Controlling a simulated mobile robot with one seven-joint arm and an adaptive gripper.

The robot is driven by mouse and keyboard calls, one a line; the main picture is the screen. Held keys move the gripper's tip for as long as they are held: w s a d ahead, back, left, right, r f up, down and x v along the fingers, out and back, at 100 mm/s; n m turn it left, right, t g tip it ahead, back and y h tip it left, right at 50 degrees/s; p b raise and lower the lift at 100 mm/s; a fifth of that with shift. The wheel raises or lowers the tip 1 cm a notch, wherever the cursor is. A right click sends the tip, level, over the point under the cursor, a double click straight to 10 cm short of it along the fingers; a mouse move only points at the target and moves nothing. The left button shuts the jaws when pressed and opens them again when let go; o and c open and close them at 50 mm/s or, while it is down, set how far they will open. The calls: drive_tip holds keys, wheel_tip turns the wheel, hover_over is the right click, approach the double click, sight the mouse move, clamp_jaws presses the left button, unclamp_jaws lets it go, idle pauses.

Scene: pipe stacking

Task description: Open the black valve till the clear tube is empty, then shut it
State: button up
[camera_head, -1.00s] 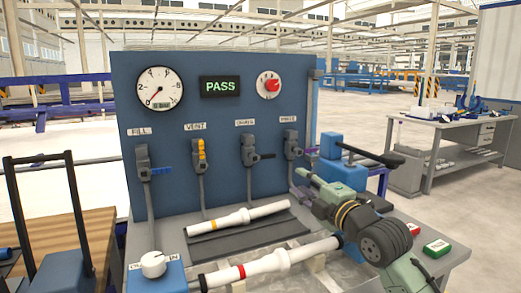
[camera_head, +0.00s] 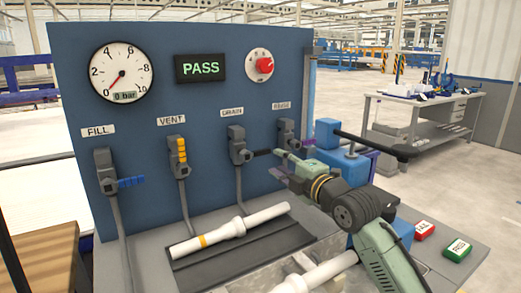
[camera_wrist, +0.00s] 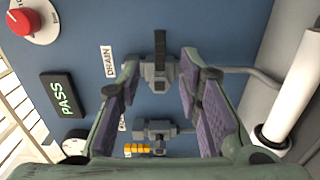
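The drain valve (camera_head: 238,145) sits under the DRAIN label on the blue panel, its black handle (camera_head: 263,152) pointing sideways to the right. The wrist view also shows the black handle (camera_wrist: 160,46), rising from the valve body. A clear upright tube (camera_head: 310,100) stands at the panel's right edge and looks light blue; I cannot tell its liquid level. My gripper (camera_head: 282,163) is in front of the panel, just right of the handle. In the wrist view my gripper (camera_wrist: 160,68) is open, its purple-padded fingers apart with the valve seen between them; no contact is visible.
The fill valve (camera_head: 104,171) has a blue handle and the vent valve (camera_head: 181,157) a yellow one. The gauge (camera_head: 121,72) reads 0 bar and the display (camera_head: 201,68) says PASS. A white pipe (camera_head: 228,231) lies on the dark mat below; another lies nearer.

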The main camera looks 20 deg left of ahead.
sight(264, 153)
drive_tip(key=p+x, duration=0.2)
drive_tip(key=x, duration=0.7)
drive_tip(key=shift+a+p, duration=0.1)
drive_tip(key=shift+p, duration=0.3)
drive_tip(key=shift+c, duration=0.3)
clamp_jaws()
